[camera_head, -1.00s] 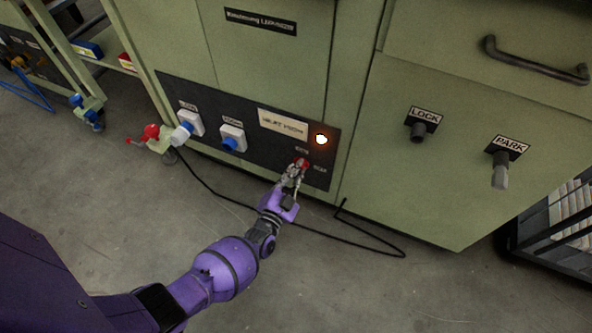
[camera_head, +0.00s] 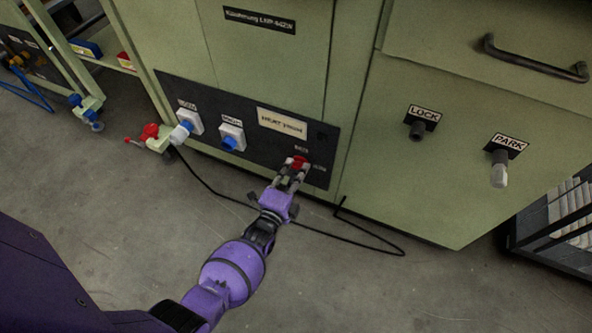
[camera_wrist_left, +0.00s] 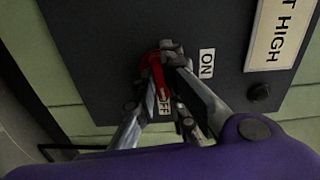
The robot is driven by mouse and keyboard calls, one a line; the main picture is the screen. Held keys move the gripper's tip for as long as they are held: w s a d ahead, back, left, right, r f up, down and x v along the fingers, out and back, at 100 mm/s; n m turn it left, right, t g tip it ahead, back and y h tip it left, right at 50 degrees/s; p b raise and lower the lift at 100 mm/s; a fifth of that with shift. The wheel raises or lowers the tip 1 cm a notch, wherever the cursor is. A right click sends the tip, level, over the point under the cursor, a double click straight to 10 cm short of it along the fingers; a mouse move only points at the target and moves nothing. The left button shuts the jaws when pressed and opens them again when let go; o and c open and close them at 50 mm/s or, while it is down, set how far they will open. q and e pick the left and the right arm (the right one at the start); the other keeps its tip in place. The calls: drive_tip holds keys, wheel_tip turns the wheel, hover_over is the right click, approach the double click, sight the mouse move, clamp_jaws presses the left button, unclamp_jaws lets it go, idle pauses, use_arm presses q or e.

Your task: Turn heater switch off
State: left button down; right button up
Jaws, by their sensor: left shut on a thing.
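The red heater switch (camera_head: 299,162) sits at the lower right of the dark panel (camera_head: 262,148). My left gripper (camera_head: 293,172) reaches it from below, its fingers shut on the switch. In the left wrist view the red switch handle (camera_wrist_left: 159,76) lies between the fingers and points down toward the OFF label (camera_wrist_left: 164,130). The ON label (camera_wrist_left: 207,64) is to its right. The fingers hide part of the switch. The indicator lamp above the switch is dark; it also shows black in the wrist view (camera_wrist_left: 259,92). My right gripper is not in view.
Two white sockets with blue parts (camera_head: 231,136) are left on the panel. LOCK (camera_head: 417,130) and PARK (camera_head: 499,172) knobs are on the green cabinet to the right. A black cable (camera_head: 345,232) lies on the otherwise open floor. A dark rack (camera_head: 545,240) stands far right.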

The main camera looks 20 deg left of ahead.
use_arm(q)
drive_tip(key=shift+f+m, duration=0.1)
drive_tip(key=shift+m, duration=0.4)
idle(0.3)
drive_tip(key=c, duration=2.1)
unclamp_jaws()
drive_tip(key=shift+s+a, duration=0.15)
drive_tip(key=shift+s, duration=3.6)
